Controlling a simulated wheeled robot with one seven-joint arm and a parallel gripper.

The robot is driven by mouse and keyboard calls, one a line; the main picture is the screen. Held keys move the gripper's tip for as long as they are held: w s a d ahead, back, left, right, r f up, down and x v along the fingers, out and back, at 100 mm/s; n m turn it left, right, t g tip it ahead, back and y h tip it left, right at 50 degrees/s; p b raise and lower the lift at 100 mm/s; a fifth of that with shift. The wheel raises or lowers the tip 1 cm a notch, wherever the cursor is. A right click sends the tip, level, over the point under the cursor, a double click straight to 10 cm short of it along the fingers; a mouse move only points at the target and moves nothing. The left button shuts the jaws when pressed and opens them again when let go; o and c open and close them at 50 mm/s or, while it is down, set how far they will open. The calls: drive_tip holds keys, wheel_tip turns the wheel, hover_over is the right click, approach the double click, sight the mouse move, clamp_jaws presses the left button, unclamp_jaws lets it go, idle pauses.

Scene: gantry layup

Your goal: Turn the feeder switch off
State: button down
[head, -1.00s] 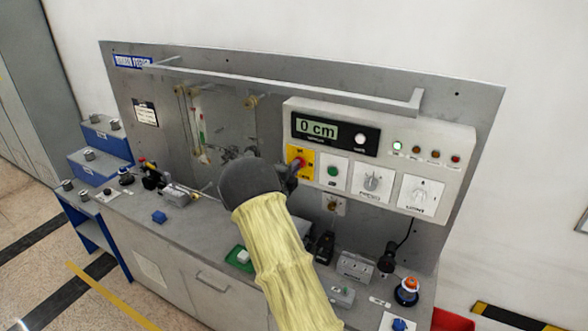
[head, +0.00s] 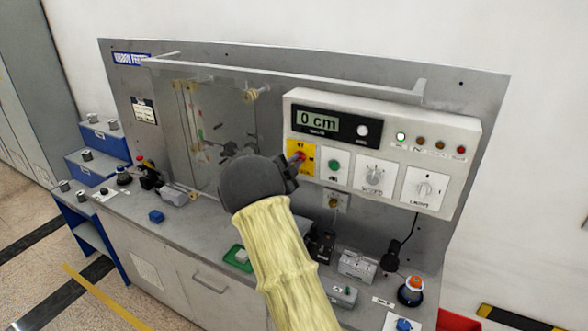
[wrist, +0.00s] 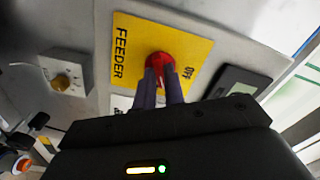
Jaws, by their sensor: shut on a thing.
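The feeder switch is a red knob (wrist: 160,62) on a yellow plate (wrist: 125,70) lettered FEEDER, with OFF readable toward the right side of the wrist view. In the head view the yellow plate (head: 308,168) sits at the left end of the white control panel, under the display. My gripper (wrist: 163,78) has both dark fingers closed around the red knob. In the head view my gripper (head: 298,161) reaches the plate from the lower left, and its fingers hide most of the knob. I cannot tell exactly which mark the knob points to.
Right of the plate are a green button (head: 334,167) and two rotary dials (head: 374,175) (head: 425,187). The display (head: 325,122) reads 0 cm. A rail (head: 290,72) runs above the panel. Small devices and an orange-topped button (head: 412,287) stand on the bench below.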

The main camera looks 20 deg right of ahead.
drive_tip(key=n, duration=0.5)
drive_tip(key=shift+f+n, duration=0.1)
drive_tip(key=shift+n, duration=0.2)
drive_tip(key=n, duration=0.3)
drive_tip(key=shift+n, duration=0.3)
drive_tip(key=shift+n+p, duration=0.7)
drive_tip(key=shift+n, duration=0.8)
drive_tip(key=c, duration=1.5)
unclamp_jaws()
drive_tip(key=shift+a, duration=0.1)
